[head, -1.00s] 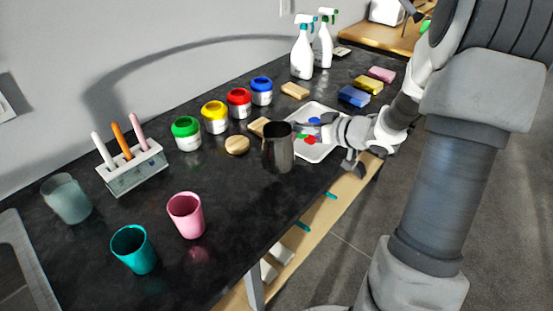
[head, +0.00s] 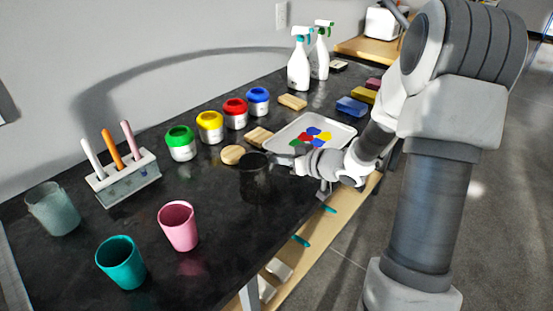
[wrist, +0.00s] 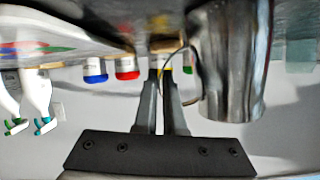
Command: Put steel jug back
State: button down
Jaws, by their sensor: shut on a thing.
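The steel jug (head: 255,180) is dark and shiny and upright at the black table's front part, left of my gripper. It fills the right of the wrist view (wrist: 232,65), which is upside down. My gripper (head: 286,160) is shut on the jug's thin handle. In the wrist view its fingers (wrist: 165,78) are close together around the handle, beside the jug's body. I cannot tell whether the jug's base touches the table.
A white paint tray (head: 342,133) lies behind my gripper. A round wooden disc (head: 232,155) and wooden blocks (head: 259,136) lie behind the jug. Paint jars (head: 210,127) stand further back. A pink cup (head: 178,226) and a teal cup (head: 120,263) stand to the left.

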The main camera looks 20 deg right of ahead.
jog(key=c, duration=1)
grip_release()
jog(key=shift+s+d+r, duration=0.25)
jog(key=shift+s+d, duration=0.05)
jog(key=shift+s, duration=0.05)
jog(key=p+v, duration=0.3)
jog(key=v, duration=0.8)
jog(key=shift+p, duration=0.3)
